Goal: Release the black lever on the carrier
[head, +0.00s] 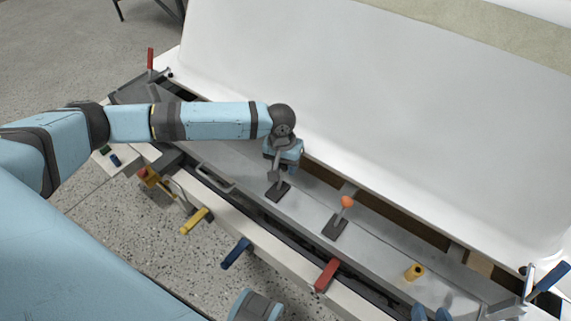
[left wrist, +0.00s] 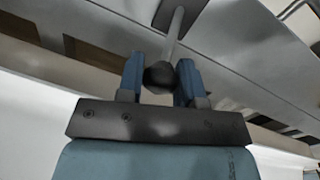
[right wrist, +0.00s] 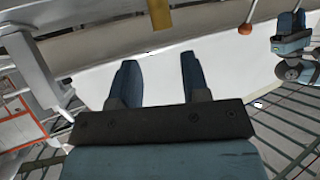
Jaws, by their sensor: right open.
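The black lever (head: 275,178) rises from a dark base plate on the grey metal carrier beam, below the middle of the head view. In the left wrist view its round black knob (left wrist: 160,78) sits between the blue fingers, with the rod running up to the plate. My left gripper (head: 279,164) is over this lever and appears shut on the knob; in the head view it partly hides the knob. My right gripper (right wrist: 158,78) is open and empty. Its blue fingertips (head: 431,314) show at the bottom right of the head view.
An orange-knobbed lever (head: 346,203) stands right of the black one, then a yellow cylinder (head: 414,271). Red (head: 327,274), blue (head: 236,253) and yellow (head: 194,221) handles line the front edge. The large white shell (head: 400,110) rises behind the carrier.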

